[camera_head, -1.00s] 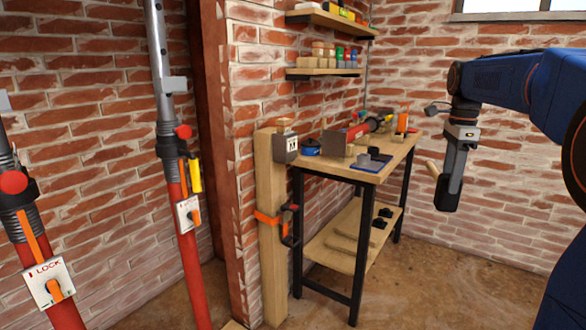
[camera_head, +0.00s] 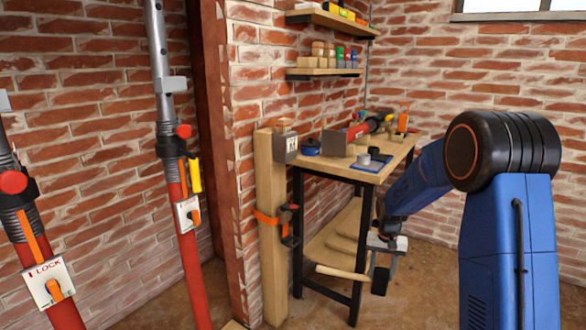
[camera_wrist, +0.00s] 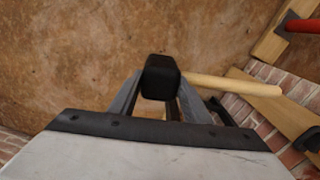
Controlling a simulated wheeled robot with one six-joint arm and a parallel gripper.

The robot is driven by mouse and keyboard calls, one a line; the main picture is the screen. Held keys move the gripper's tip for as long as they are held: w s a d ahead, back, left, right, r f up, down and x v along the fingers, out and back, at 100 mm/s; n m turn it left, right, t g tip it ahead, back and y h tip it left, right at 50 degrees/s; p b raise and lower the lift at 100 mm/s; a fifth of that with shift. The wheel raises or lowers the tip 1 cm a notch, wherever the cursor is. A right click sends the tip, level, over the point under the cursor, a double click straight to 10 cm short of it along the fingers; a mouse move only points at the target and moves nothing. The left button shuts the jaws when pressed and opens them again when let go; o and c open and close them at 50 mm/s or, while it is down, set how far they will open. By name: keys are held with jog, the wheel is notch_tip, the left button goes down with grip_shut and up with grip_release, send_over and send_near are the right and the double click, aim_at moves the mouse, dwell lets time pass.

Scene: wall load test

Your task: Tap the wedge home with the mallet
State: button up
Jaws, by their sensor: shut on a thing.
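The mallet has a black head (camera_head: 380,281) and a pale wooden handle (camera_head: 342,273). My gripper (camera_head: 381,264) is shut on the mallet at its head, low in front of the workbench, with the handle pointing left toward the wooden post. In the wrist view the black head (camera_wrist: 161,77) sits between the fingers of my gripper (camera_wrist: 158,95), and the handle (camera_wrist: 235,85) sticks out to the right. I cannot make out the wedge for certain in either view. A wooden piece (camera_wrist: 268,42) lies under a red prop's dark foot (camera_wrist: 292,22) in the wrist view.
Two red and grey props (camera_head: 190,240) stand at the left. A wooden post (camera_head: 270,175) with an orange strap and clamp (camera_head: 290,225) stands against the brick pier. The workbench (camera_head: 372,176) stands behind my gripper. Open floor (camera_wrist: 70,60) shows in the wrist view.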

aim_at(371, 283)
jog(key=f+n, duration=0.1)
jog(key=f, duration=0.1)
jog(key=w+a+f+n, duration=0.1)
jog(key=f, duration=0.2)
jog(key=w+a+f+n, duration=0.1)
jog(key=f, duration=0.1)
jog(key=shift+w+a+f+n, duration=0.1)
jog(key=shift+a+f+n, duration=0.05)
jog(key=shift+f+n, duration=0.25)
notch_tip(371, 283, up, 5)
jog(key=shift+r, duration=0.1)
jog(key=s+f, duration=0.3)
jog(key=f, duration=1.8)
jog(key=shift+s, duration=0.15)
